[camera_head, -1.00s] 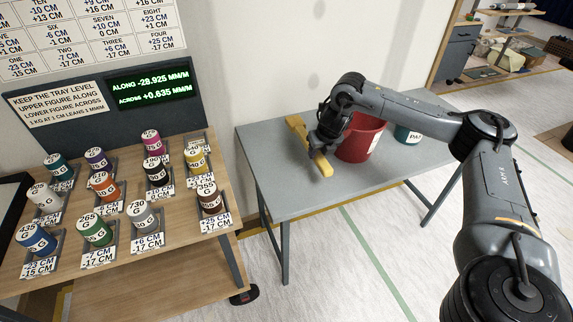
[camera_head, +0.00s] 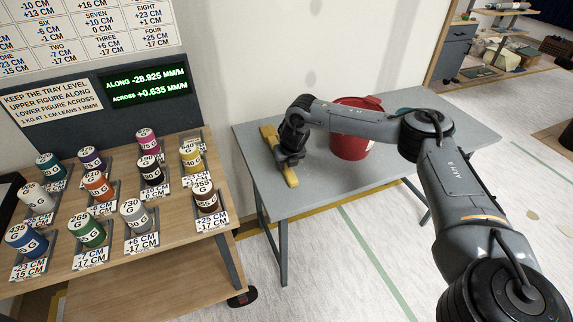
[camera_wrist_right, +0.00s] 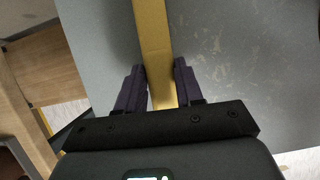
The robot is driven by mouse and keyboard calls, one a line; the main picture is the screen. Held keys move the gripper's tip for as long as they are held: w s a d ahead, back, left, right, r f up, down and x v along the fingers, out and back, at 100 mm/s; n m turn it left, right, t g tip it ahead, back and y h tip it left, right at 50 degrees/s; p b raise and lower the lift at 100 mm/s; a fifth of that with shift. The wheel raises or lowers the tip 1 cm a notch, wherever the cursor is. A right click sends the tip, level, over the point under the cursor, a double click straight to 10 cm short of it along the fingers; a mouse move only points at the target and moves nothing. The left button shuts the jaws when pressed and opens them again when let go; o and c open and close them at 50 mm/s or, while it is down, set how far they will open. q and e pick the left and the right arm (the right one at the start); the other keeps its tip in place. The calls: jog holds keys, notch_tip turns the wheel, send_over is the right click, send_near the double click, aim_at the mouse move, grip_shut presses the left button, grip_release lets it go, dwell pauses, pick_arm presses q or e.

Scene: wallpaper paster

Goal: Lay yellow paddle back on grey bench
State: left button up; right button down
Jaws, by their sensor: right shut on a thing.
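The yellow paddle (camera_head: 290,177) is at the left side of the grey bench (camera_head: 430,170), lying lengthwise from back to front. My right gripper (camera_head: 288,158) is over its middle and shut on it. In the right wrist view the paddle (camera_wrist_right: 152,40) runs between the two dark fingers of my right gripper (camera_wrist_right: 160,78), against the bench top (camera_wrist_right: 230,50). The paddle is level with or very close to the bench top; I cannot tell whether it fully touches. Part of the paddle is hidden by the gripper. My left gripper is not in view.
A red bucket (camera_head: 348,145) stands on the bench just right of the paddle. A wooden stand (camera_head: 150,262) with several labelled weights is at the left, past a gap. The bench's front middle is clear.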

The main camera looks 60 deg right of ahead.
jog(key=shift+s+d+f, duration=0.1)
jog(key=shift+s+f, duration=0.05)
jog(key=shift+f, duration=0.3)
jog(key=c, duration=1.1)
grip_release()
jog(key=shift+f, duration=0.1)
jog(key=o, duration=0.4)
jog(key=shift+c, duration=0.2)
